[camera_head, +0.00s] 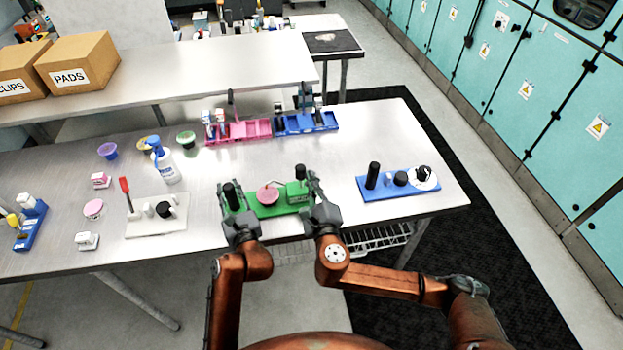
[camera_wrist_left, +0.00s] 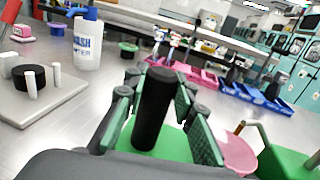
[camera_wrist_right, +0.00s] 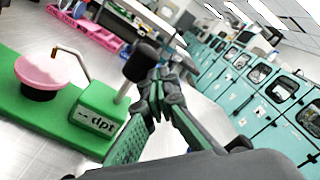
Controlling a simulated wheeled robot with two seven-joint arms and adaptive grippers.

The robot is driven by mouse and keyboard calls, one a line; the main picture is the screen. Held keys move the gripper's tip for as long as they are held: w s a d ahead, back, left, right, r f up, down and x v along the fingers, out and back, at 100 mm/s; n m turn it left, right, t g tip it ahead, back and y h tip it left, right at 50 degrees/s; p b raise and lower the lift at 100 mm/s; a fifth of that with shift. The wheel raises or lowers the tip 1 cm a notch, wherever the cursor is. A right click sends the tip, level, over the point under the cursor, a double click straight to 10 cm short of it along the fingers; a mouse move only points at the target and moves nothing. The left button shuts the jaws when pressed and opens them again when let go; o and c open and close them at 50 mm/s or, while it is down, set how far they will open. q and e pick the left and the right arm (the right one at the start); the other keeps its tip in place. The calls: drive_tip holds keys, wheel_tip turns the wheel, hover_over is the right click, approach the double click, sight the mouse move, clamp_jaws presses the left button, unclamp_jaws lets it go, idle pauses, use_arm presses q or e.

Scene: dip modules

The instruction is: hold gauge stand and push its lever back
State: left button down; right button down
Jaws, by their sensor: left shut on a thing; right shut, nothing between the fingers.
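The gauge stand has a green base (camera_head: 270,203) and lies on the front of the metal table. It carries a black post at its left (camera_wrist_left: 155,108), a pink disc (camera_head: 268,194) in the middle and a green gauge block (camera_wrist_right: 98,115) at its right. A lever with a black knob (camera_wrist_right: 140,62) rises from the block. My left gripper (camera_head: 229,192) is shut around the upright black post. My right gripper (camera_wrist_right: 160,88) is shut and empty, its fingertips close beside the lever knob; I cannot tell whether they touch it.
A white module (camera_head: 150,229) with a red-handled lever stands to the left, and a blue module (camera_head: 395,190) to the right. Pink bins (camera_head: 240,133) and blue bins (camera_head: 305,123) stand behind. A wash bottle (camera_head: 166,165) is at the back left.

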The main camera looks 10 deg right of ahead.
use_arm(q)
drive_tip(key=shift+f, duration=0.1)
use_arm(e)
drive_tip(key=s+d, duration=0.3)
drive_tip(key=s, duration=0.8)
drive_tip(key=shift+d, duration=0.35)
use_arm(q)
drive_tip(key=c, duration=1.5)
unclamp_jaws()
wheel_tip(320, 180, up, 8)
drive_tip(key=p, duration=0.7)
drive_tip(key=shift+f+p, duration=0.1)
drive_tip(key=shift+p, duration=0.25)
use_arm(e)
wheel_tip(320, 180, up, 9)
drive_tip(key=shift+s, duration=0.25)
use_arm(q)
drive_tip(key=shift+f, duration=0.1)
